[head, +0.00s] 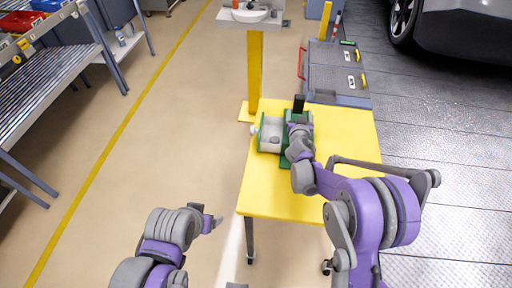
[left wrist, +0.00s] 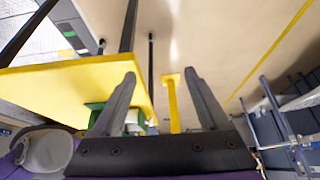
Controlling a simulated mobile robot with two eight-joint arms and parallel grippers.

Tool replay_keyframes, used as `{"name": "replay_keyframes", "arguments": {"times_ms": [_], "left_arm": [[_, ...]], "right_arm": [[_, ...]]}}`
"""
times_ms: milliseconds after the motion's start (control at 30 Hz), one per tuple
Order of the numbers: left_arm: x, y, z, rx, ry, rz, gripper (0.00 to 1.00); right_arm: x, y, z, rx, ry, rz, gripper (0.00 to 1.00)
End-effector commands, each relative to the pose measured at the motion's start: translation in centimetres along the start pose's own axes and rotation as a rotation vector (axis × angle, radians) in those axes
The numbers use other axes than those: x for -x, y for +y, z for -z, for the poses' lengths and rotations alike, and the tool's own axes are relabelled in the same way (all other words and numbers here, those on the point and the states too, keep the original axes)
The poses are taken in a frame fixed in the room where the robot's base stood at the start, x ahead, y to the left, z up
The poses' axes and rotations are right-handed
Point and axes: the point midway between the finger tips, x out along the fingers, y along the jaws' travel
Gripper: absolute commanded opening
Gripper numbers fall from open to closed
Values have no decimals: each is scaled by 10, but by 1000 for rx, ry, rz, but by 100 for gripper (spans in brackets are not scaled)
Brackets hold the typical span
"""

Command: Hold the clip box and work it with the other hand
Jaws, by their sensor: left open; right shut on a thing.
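The clip box (head: 270,134) is a green and whitish box on the yellow table (head: 275,202), near its far left side. A black upright piece (head: 299,103) stands at its right part. My right gripper (head: 298,136) is at the right part of the box and shut on it; my own wrist hides the exact contact. My left gripper (head: 217,222) is open and empty, left of the table and apart from the box. In the left wrist view its two fingers (left wrist: 160,75) are spread, and part of the box (left wrist: 134,117) shows behind the left finger.
A yellow post (head: 255,72) with a white basin (head: 249,14) stands behind the table. A grey tool cart (head: 335,72) is at the back right. A metal rack (head: 55,75) stands far left. The floor between rack and table is clear.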

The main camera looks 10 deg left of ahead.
Motion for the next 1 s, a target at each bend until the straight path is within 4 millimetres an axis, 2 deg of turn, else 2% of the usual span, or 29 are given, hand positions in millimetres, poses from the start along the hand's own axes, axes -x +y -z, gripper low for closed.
{"name": "replay_keyframes", "arguments": {"times_ms": [33, 333, 467, 567, 667, 767, 1000], "left_arm": [[-3, 0, -2, 0, -2, 0, 77], [-3, 0, -2, 0, -2, 0, 77], [-3, 0, 1, 1, -4, -3, 56], [-2, 1, 12, 7, -12, -16, 38], [-1, 2, 35, 16, -25, -42, 20], [-4, 2, 66, 25, -42, -83, 2], [-22, -4, 146, 48, -63, -200, 0]], "right_arm": [[-5, 6, -14, -10, -16, -23, 35], [-5, 6, -14, -10, -16, -23, 35], [-5, 6, -14, -10, -16, -23, 35], [-5, 6, -14, -10, -16, -23, 35], [-5, 6, -14, -10, -16, -23, 35], [-5, 6, -14, -10, -16, -23, 35], [-5, 6, -14, -10, -16, -23, 35]]}}
